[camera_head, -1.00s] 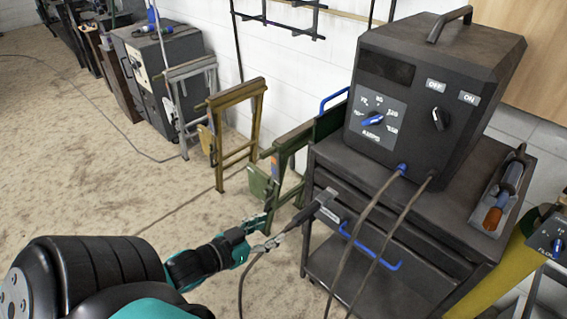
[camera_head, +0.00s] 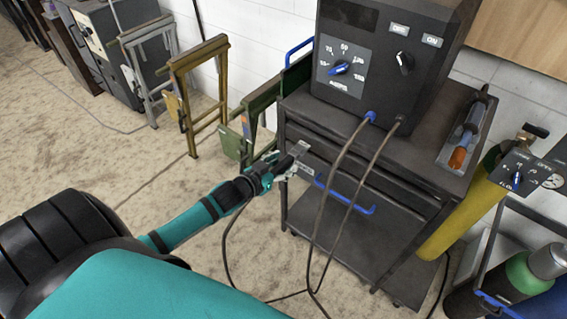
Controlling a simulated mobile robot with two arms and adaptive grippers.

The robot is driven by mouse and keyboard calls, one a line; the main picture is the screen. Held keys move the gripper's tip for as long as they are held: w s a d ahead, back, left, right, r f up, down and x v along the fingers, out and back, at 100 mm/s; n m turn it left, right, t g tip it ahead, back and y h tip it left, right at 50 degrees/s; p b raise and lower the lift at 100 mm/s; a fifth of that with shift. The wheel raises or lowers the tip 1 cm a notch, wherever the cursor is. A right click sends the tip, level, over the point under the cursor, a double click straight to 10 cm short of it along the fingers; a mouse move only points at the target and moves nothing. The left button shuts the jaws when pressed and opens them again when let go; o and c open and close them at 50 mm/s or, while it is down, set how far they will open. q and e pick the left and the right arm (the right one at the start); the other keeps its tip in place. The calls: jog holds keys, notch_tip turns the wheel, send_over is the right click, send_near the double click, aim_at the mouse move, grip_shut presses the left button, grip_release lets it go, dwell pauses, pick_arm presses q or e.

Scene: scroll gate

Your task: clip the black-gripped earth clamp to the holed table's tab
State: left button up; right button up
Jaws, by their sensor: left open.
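The clamp's black grip (camera_head: 284,162) shows in the head view in front of the cart's upper drawers, with a grey metal piece (camera_head: 299,149) at its upper end. A cable loops down from it to the floor. My left gripper (camera_head: 280,171), teal with silvery fingertips, is open and right at the lower end of the black grip. I cannot tell whether the fingers touch it or whether the grip lies between them. How the clamp is supported is unclear. I cannot make out a holed table or its tab. My right gripper is not in view.
A dark cart (camera_head: 400,165) with blue handles carries a welding machine (camera_head: 375,75) and a tool tray (camera_head: 464,130). Yellow (camera_head: 462,215) and green (camera_head: 522,272) cylinders stand at the right. Metal frames (camera_head: 197,95) stand along the wall. Cables hang before the cart. Floor at left is open.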

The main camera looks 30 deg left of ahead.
pick_arm(q)
jog(key=shift+w+f, duration=0.2)
jog(key=shift+w, duration=0.25)
grip_shut()
jog(key=c, duration=0.6)
grip_release()
grip_shut()
jog(key=shift+r, duration=0.1)
jog(key=shift+s+f, duration=0.15)
jog(key=shift+f, duration=0.05)
